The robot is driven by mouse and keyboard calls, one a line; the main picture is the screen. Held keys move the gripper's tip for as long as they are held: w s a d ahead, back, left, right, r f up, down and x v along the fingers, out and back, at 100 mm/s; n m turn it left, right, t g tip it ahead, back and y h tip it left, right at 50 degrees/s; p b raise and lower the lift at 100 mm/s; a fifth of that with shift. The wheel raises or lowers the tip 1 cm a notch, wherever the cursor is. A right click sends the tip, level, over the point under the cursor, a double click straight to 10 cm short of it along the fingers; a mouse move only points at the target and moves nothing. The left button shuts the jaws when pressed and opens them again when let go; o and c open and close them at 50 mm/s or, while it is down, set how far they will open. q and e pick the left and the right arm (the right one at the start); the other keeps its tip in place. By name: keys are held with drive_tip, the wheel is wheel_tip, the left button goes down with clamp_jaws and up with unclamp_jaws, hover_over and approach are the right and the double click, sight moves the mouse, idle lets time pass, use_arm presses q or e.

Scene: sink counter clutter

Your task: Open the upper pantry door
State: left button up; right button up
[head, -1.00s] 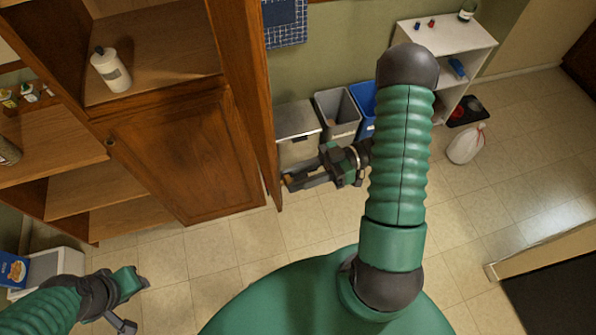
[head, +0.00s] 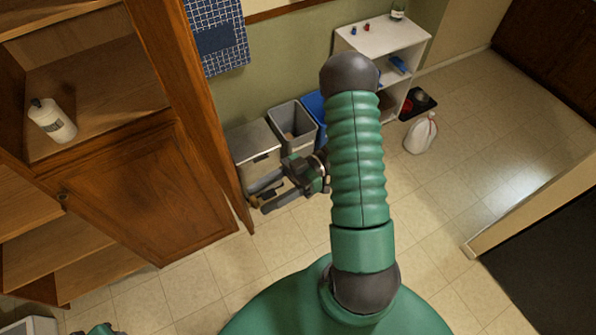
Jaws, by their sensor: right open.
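The upper pantry door (head: 190,95) is a tall brown wooden panel. It stands swung open, out from the right side of the wooden pantry, and I see it nearly edge-on. The upper compartment (head: 100,75) behind it is exposed. My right gripper (head: 257,195) is open and empty, just right of the door's lower free end. I cannot tell whether a finger touches the door. My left gripper (head: 100,330) barely shows at the bottom left edge, and its jaws are cut off.
The lower pantry door (head: 150,195) is shut. Bins (head: 292,123) stand along the wall behind my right gripper.

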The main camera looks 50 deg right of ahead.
drive_tip(key=b+v, duration=0.3)
drive_tip(key=v, duration=1.3)
drive_tip(key=shift+d, duration=0.3)
drive_tip(key=shift+w+a+f, duration=0.1)
drive_tip(key=shift+a, duration=0.05)
